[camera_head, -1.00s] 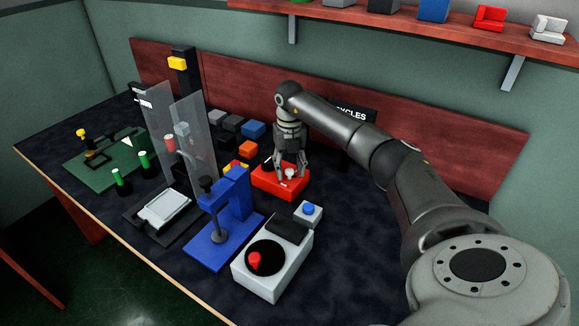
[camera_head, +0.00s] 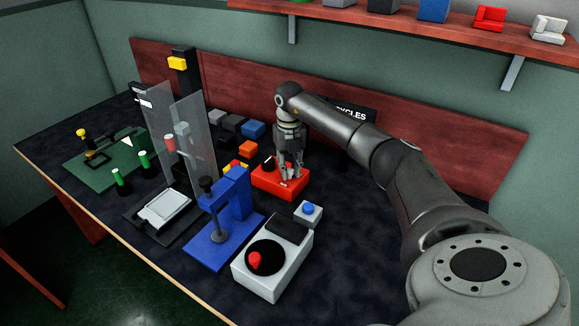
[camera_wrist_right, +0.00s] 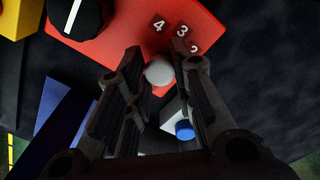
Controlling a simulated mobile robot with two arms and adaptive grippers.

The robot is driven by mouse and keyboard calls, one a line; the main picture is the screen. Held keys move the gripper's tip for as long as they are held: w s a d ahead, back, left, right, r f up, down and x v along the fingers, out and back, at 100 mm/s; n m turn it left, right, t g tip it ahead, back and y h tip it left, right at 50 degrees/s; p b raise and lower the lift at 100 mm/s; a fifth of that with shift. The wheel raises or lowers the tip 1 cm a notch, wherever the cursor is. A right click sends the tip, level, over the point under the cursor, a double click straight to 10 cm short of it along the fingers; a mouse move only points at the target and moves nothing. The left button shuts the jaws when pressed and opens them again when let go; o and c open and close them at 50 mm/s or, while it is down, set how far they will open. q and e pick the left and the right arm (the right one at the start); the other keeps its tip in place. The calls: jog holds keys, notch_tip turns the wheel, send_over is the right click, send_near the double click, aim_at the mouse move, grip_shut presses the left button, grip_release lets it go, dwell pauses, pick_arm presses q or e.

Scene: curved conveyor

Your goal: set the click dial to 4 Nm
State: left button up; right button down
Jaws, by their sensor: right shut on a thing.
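The red box (camera_head: 270,180) stands mid-table towards the back. It carries a black dial (camera_wrist_right: 85,18) with a white pointer line, also visible in the head view (camera_head: 268,163). Beside that dial is a round white knob (camera_wrist_right: 159,72), near the labels 4 (camera_wrist_right: 158,26), 3 and a partly covered 2. My right gripper (camera_head: 290,178) points down over the box. In the wrist view its fingers stand on both sides of the white knob, and it is shut on it. The fingers hide the knob in the head view. My left gripper is not in view.
A blue press (camera_head: 237,195) stands left of the front of the red box. A white box with a blue button (camera_head: 308,209) and a grey box with a red knob (camera_head: 254,260) are in front. Clear panels (camera_head: 200,135) stand left. The right of the table looks clear.

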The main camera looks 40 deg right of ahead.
jog(key=n, duration=0.3)
jog(key=shift+n+p, duration=0.3)
jog(key=shift+n, duration=0.1)
jog(key=n, duration=0.4)
jog(key=shift+n, duration=0.3)
jog(key=n, duration=0.4)
jog(key=shift+n, duration=2.5)
jog(key=c, duration=1.2)
grip_release()
jog(key=shift+r, duration=0.15)
